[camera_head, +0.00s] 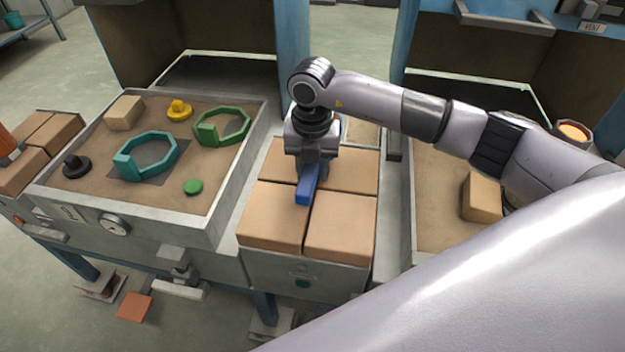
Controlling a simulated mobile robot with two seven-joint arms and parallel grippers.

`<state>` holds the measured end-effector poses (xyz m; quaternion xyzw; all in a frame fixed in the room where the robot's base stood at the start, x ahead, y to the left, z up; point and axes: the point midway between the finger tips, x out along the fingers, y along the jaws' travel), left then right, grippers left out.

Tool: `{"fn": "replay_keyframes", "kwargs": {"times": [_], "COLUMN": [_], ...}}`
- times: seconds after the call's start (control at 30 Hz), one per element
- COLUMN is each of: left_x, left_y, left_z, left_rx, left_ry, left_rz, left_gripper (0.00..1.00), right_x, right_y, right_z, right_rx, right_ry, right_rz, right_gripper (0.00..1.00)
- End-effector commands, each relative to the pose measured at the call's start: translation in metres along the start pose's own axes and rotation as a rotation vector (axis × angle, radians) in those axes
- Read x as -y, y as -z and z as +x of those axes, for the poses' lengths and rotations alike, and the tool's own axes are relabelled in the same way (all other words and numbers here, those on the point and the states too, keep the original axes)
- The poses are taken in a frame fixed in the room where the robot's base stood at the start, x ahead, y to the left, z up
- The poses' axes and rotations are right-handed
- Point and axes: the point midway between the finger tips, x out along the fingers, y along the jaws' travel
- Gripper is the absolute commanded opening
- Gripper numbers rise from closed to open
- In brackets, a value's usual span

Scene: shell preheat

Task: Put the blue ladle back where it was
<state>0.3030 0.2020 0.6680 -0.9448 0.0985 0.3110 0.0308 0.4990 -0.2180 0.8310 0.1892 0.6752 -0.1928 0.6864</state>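The blue ladle (306,191) shows as a blue bar at the brown blocks in the middle of the view. My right gripper (312,172) points down over these blocks, with its fingers at the blue bar. The bar sticks out from under the gripper toward the front. The rest of the ladle is hidden by the gripper and wrist. I cannot tell whether the fingers are closed on it, or whether it touches the blocks. My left gripper is not in view.
The brown blocks (342,225) fill a grey stand. Left is a sand tray (235,185) with teal (123,165) and green rings (207,134), a yellow piece (179,111) and a black knob (75,166). Right are a tan block (482,197) and a glowing orange pot (574,133).

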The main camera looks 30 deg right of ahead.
Motion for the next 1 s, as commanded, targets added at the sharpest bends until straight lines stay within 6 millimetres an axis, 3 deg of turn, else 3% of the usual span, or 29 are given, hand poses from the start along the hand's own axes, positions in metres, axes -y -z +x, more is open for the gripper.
{"fn": "replay_keyframes", "kwargs": {"times": [0.3,0.7,0.73,0.77,0.8,1.0], "left_x": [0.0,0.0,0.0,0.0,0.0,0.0], "left_y": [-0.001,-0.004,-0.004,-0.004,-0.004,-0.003], "left_z": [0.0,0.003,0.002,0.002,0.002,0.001], "left_rx": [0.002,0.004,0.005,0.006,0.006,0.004], "left_ry": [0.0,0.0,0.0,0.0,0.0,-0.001], "left_rz": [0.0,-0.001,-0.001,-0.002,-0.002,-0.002], "left_gripper": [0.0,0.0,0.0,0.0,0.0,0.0], "right_x": [0.0,0.0,0.0,0.0,0.0,0.0], "right_y": [0.001,0.0,0.001,0.001,0.001,0.001], "right_z": [0.039,0.046,0.045,0.045,0.045,0.045], "right_rx": [0.001,0.003,0.001,0.001,0.0,0.0], "right_ry": [0.001,-0.001,0.001,0.001,0.001,0.001], "right_rz": [-0.001,-0.001,-0.001,-0.001,-0.001,-0.001], "right_gripper": [0.0,0.0,0.44,0.54,0.6,0.6]}}
